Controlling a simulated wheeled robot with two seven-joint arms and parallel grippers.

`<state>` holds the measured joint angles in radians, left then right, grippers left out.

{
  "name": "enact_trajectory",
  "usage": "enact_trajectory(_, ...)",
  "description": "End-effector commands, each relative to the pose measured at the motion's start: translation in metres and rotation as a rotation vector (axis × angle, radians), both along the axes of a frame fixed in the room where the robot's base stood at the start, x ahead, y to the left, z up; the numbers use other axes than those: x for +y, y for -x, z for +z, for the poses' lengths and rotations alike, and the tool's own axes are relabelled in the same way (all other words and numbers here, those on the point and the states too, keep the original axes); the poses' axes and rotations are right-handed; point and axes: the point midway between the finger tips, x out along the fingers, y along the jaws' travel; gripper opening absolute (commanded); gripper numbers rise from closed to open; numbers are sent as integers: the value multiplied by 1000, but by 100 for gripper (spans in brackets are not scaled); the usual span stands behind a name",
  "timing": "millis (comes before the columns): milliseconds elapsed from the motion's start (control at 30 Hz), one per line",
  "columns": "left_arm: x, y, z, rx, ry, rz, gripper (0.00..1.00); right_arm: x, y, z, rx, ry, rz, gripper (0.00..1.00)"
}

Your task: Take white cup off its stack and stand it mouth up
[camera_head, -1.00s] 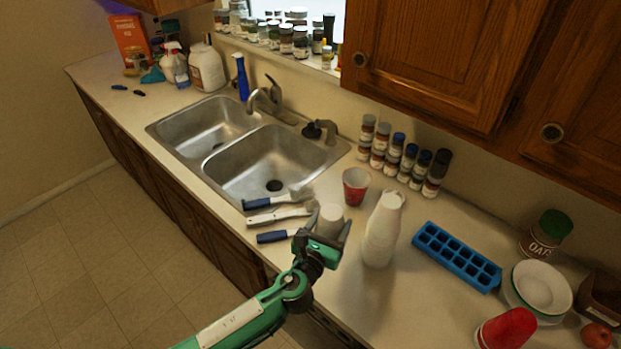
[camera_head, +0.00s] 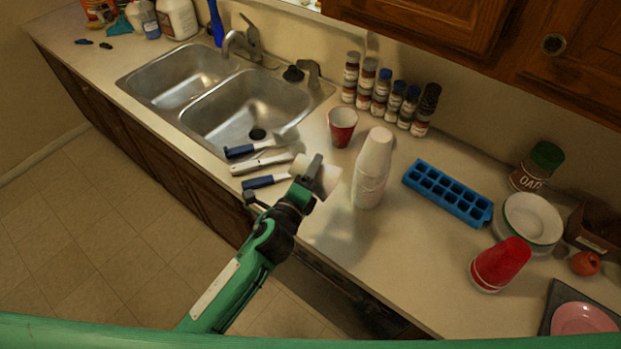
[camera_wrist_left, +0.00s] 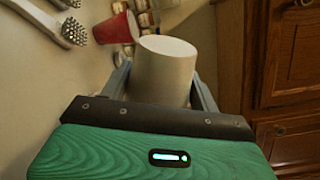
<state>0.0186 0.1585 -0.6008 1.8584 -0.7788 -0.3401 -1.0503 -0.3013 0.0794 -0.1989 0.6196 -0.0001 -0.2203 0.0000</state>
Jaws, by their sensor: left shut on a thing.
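The white cup (camera_head: 327,178) is held in my left gripper (camera_head: 312,180), whose fingers are shut on its sides. It is tilted over, above the counter just left of the white stack. In the left wrist view the cup (camera_wrist_left: 165,75) sits between both fingers (camera_wrist_left: 162,92); its far end looks flat and closed. The stack of white cups (camera_head: 370,175) stands upright on the counter, narrow end up, apart from the held cup. My right gripper is not in view.
A red cup (camera_head: 342,127) stands behind, beside spice jars (camera_head: 380,92). Brushes (camera_head: 262,162) lie left of the gripper by the sink (camera_head: 255,110). A blue ice tray (camera_head: 447,193) and red cups (camera_head: 500,264) lie right. The front counter (camera_head: 390,260) is clear.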

Motion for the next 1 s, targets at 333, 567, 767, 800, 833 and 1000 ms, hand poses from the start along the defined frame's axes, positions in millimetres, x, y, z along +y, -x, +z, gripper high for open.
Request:
enact_trajectory(333, 0, 0, -11, 246, 649, 1, 41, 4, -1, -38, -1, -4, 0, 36)
enact_trajectory(567, -2, 1, -9, 419, 1095, 3, 41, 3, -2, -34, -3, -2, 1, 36)
enact_trajectory(767, -6, 2, -11, 573, 1495, 4, 41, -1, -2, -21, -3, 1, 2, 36)
enact_trajectory(800, -7, 3, -10, 600, 1568, 3, 41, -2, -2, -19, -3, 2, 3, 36)
enact_trajectory(833, -7, 3, -10, 620, 1622, 3, 41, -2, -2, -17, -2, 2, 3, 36)
enact_trajectory(1000, -9, 3, -24, 699, 1823, 2, 41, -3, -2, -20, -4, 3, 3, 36)
